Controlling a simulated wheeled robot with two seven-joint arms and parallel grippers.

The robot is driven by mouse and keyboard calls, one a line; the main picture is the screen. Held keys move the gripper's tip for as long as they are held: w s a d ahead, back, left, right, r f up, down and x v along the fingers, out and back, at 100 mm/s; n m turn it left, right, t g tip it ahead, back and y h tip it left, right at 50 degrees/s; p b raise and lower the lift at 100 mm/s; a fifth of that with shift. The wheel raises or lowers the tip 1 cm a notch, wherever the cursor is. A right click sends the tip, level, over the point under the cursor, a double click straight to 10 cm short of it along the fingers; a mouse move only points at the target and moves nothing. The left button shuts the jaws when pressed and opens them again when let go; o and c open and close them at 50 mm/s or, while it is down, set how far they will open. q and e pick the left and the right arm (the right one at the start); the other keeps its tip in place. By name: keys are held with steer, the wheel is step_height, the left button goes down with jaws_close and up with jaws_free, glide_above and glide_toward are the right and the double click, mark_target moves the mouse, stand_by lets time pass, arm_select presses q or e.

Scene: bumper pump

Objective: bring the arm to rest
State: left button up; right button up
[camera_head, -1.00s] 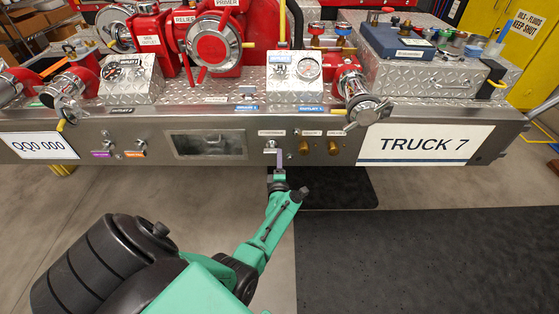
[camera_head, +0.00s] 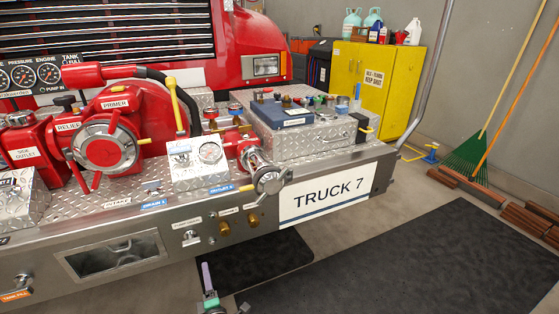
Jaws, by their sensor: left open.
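My left gripper (camera_head: 208,284) shows at the bottom of the head view, left of centre, with a pale lilac finger pointing up and a green part below it. It is open and nothing shows in it. It appears in front of and below the truck's bumper (camera_head: 150,270), apart from the panel switches and brass knobs (camera_head: 223,228). Most of the left arm is below the picture. My right gripper is not in view.
The bumper carries a red pump (camera_head: 107,147), gauges, a TRUCK 7 sign (camera_head: 328,196) and a blue box (camera_head: 283,112). Dark mats (camera_head: 410,260) lie on the floor. A yellow cabinet (camera_head: 375,80), rakes (camera_head: 467,155) and bricks (camera_head: 470,190) stand or lie at the right.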

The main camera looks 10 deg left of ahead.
arm_select(q)
steer(key=s+d+f+m+g+h+p, duration=0.1)
steer(key=s+d+f+m+h+p, duration=0.4)
steer(key=d+f+m+h, duration=0.6)
steer(key=s+f+m+g+p, duration=0.1)
steer(key=s+f+m+g, duration=0.25)
steer(key=s+m, duration=0.2)
steer(key=s+f+m+g+p, duration=0.1)
steer(key=s+f+m+g, duration=0.1)
steer(key=s+f+m, duration=0.35)
steer(key=s+a+f+m+g+p, duration=0.1)
steer(key=s+a+m+g, duration=0.1)
steer(key=s, duration=0.8)
steer(key=s+a+f+m+g+p, duration=0.1)
steer(key=s+g, duration=0.4)
steer(key=s, duration=0.5)
steer(key=a+f+m, duration=0.1)
steer(key=m, duration=0.1)
steer(key=shift+s+f+m, duration=0.2)
steer(key=shift+s+m, duration=0.15)
steer(key=shift+m, duration=0.05)
steer(key=shift+a, duration=0.1)
